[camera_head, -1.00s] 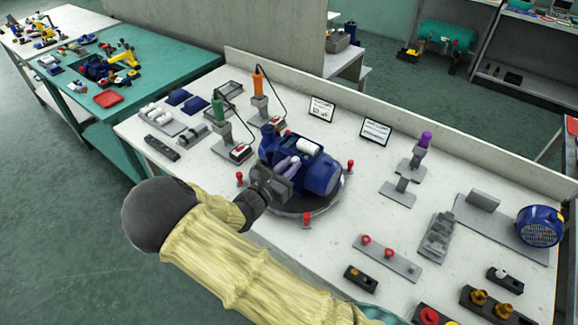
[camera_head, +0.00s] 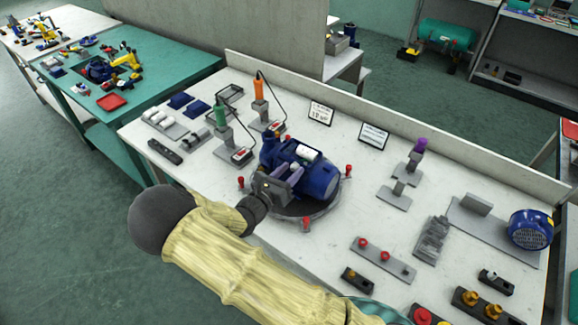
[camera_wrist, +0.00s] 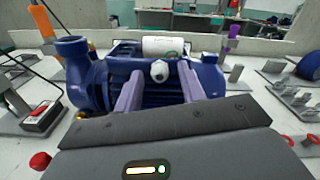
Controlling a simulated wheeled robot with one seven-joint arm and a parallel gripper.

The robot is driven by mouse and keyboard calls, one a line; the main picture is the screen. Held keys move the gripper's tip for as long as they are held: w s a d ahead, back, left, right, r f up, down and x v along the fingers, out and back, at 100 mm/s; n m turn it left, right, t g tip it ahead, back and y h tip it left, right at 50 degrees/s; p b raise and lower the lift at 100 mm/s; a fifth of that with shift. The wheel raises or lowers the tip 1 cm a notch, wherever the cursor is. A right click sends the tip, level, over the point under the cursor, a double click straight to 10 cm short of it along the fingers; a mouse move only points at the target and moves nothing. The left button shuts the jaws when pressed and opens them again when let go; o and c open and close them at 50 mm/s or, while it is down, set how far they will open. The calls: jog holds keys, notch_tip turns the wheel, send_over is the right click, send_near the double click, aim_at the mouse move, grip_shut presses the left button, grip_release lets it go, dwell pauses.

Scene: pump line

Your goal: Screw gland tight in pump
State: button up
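The blue pump (camera_head: 312,176) stands on a dark round turntable (camera_head: 300,208) on the white bench. It fills the middle of the wrist view (camera_wrist: 85,85), with its open round port at left. A small pale round fitting (camera_wrist: 160,71) shows on its near side; it may be the gland, but I cannot tell for sure. My gripper (camera_head: 285,172) is at the pump's near side. In the wrist view its two purple-grey fingers (camera_wrist: 158,88) are spread apart, one on each side of the fitting and below it. I see nothing held between them. The fingertip contact is unclear.
A white cylinder (camera_wrist: 163,46) lies on top of the pump. Red knobs (camera_head: 306,223) ring the turntable. Green (camera_head: 220,115) and orange (camera_head: 259,90) handled tools stand behind left with cables. A grey plate with red caps (camera_head: 383,258) lies to the right.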

dwell(0.4)
jog(key=shift+r+n+p, duration=0.2)
jog(key=shift+n+p, duration=0.6)
jog(key=shift+p, duration=0.25)
jog(key=shift+n+p, duration=0.75)
jog(key=shift+n, duration=0.05)
jog(key=shift+f+n, duration=0.25)
jog(key=shift+n, duration=0.05)
grip_shut()
